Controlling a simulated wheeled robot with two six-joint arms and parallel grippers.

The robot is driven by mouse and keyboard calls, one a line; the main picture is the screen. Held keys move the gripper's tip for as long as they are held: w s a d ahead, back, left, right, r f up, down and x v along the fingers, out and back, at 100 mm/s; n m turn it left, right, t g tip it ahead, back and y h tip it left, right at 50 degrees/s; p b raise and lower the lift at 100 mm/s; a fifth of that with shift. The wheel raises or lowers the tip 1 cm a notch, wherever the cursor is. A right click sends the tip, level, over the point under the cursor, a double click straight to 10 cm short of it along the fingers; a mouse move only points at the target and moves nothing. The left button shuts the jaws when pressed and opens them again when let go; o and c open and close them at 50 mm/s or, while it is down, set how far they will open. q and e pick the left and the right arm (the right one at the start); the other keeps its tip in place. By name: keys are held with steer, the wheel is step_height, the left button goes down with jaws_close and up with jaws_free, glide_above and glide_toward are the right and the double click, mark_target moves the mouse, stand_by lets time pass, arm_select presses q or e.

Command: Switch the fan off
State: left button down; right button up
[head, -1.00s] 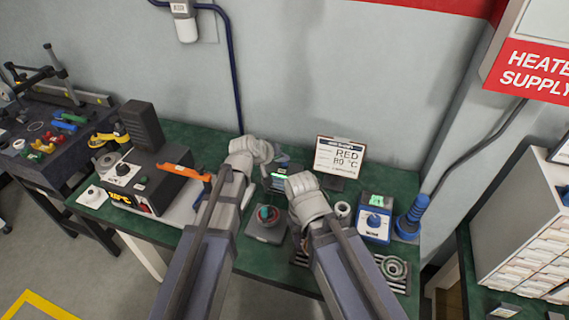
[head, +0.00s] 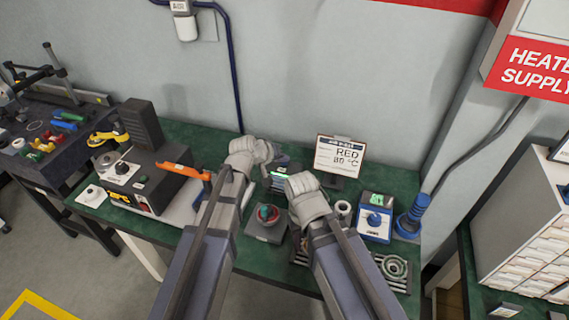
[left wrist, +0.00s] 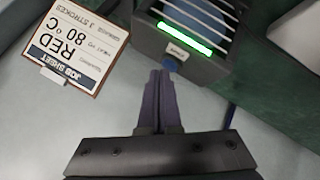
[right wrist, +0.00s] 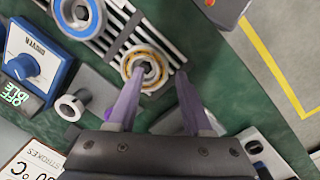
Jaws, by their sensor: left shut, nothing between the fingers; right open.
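The fan (left wrist: 215,68) is a dark box with pale slats and a lit green strip (left wrist: 185,40). In the head view the fan (head: 279,183) shows only partly between my two hands. My right gripper (right wrist: 155,76) is open and empty, above the slotted rack near an orange-and-white ring (right wrist: 145,68).
A job sheet (head: 339,154) reading RED 80 °C stands behind the fan. A blue-and-white dial unit (head: 375,218) and a white ring (head: 343,209) are at right. A dark machine with an orange lever (head: 188,172) is at left. A grey block (head: 264,232) sits in front.

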arm_select(q)
steer(key=shift+f, duration=0.1)
arm_select(e)
steer(key=shift+f, duration=0.1)
arm_select(q)
steer(key=shift+r+p, duration=0.4)
steer(key=shift+p, duration=0.05)
arm_select(e)
steer(key=shift+r, duration=0.4)
arm_select(q)
steer(key=shift+r, duration=0.1)
arm_select(e)
steer(key=shift+r, duration=0.1)
arm_select(q)
step_height(320, 180, up, 6)
steer(key=p, duration=0.6)
arm_select(e)
step_height(320, 180, up, 6)
steer(key=shift+f, duration=0.1)
